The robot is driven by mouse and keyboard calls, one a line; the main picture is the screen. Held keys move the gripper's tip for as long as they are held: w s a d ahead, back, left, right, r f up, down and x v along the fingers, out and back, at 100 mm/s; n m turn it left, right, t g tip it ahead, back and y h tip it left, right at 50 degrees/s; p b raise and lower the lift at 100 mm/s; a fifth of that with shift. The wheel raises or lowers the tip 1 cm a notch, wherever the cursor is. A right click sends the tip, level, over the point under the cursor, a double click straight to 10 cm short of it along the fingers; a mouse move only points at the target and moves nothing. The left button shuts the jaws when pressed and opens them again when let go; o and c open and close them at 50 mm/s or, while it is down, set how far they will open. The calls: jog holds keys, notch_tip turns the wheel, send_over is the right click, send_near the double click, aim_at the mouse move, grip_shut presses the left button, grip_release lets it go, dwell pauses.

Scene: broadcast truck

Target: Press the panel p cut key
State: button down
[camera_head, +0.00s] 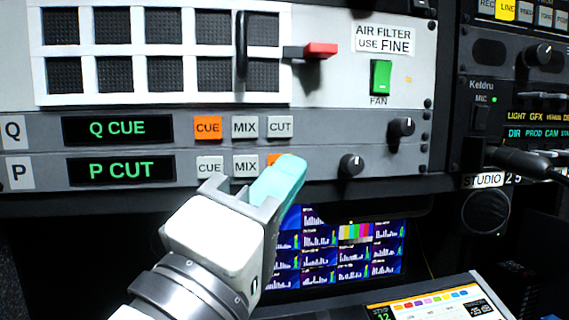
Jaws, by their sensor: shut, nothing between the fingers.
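The panel P row shows a white CUE key (210,167), a white MIX key (245,166) and, right of them, an orange-lit key (272,159) in the cut position. My gripper's fingers hide most of that key and its label. The green P display (120,170) reads "P CUT". My gripper (288,163) is shut and empty, its cyan fingertips in front of the orange key. I cannot tell whether they touch it.
The Q row above has a display (117,129) reading "Q CUE", a lit orange CUE key (208,128), and white MIX (245,127) and CUT (280,127) keys. Knobs (352,164) (402,127) stick out at right. A monitor (350,240) sits below.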

jog(key=shift+s+d+p, duration=0.1)
jog(key=shift+s+d, duration=0.15)
jog(key=shift+s, duration=0.55)
jog(key=shift+s+d+p, duration=0.15)
jog(key=shift+s+d, duration=0.05)
jog(key=shift+s, duration=0.6)
jog(key=shift+s+d+p, duration=0.1)
jog(key=shift+s+d, duration=0.15)
jog(key=shift+s, duration=0.55)
